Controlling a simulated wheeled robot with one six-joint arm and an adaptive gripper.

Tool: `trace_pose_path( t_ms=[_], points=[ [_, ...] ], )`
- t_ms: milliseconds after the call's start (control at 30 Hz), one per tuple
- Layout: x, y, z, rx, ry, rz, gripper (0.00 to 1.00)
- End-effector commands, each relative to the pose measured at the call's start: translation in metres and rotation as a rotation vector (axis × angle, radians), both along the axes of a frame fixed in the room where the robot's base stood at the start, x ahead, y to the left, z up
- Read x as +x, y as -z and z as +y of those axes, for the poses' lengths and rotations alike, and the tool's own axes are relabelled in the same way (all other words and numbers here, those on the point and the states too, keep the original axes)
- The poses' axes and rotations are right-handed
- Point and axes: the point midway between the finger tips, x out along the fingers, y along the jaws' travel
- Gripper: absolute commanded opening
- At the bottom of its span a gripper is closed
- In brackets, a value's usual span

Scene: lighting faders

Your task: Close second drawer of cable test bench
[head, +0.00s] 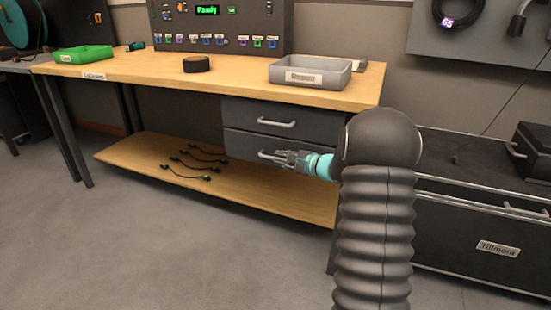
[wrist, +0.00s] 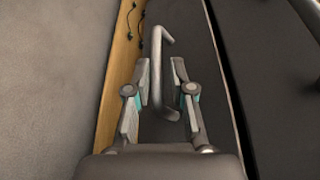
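The cable test bench (head: 140,77) has two dark drawers under its right side. The second, lower drawer (head: 240,143) has a pale bar handle (head: 266,155), partly hidden by my gripper. My gripper (head: 284,158) is in front of this drawer, at its handle. In the wrist view my gripper (wrist: 161,62) is open, with one finger on each side of the handle (wrist: 160,40). I cannot tell whether the fingers touch it. The drawer front (wrist: 195,45) lies behind it. I cannot tell from these views how far out the drawer stands.
The upper drawer (head: 315,130) has its own handle (head: 276,123). A lower shelf (head: 240,188) holds several black cables (head: 190,172). A grey tray (head: 310,72) and a green tray (head: 82,55) stand on top. A black cabinet (head: 480,240) stands at the right. Floor in front is clear.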

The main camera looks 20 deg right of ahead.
Motion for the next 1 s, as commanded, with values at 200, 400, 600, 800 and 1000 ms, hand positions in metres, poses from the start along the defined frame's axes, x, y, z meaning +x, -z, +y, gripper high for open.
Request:
trace_pose_path(
  t_ms=[200, 400, 600, 800, 1000],
  points=[
    [-0.038, -0.011, -0.023, -0.001, 0.005, -0.001, 0.23],
    [-0.062, -0.016, -0.035, 0.0, 0.003, -0.001, 0.23],
    [-0.071, -0.018, -0.04, 0.0, 0.001, 0.0, 0.23],
    [-0.071, -0.018, -0.04, 0.0, 0.001, -0.001, 0.23],
    [-0.071, -0.018, -0.04, 0.0, 0.001, -0.001, 0.23]
  ],
)
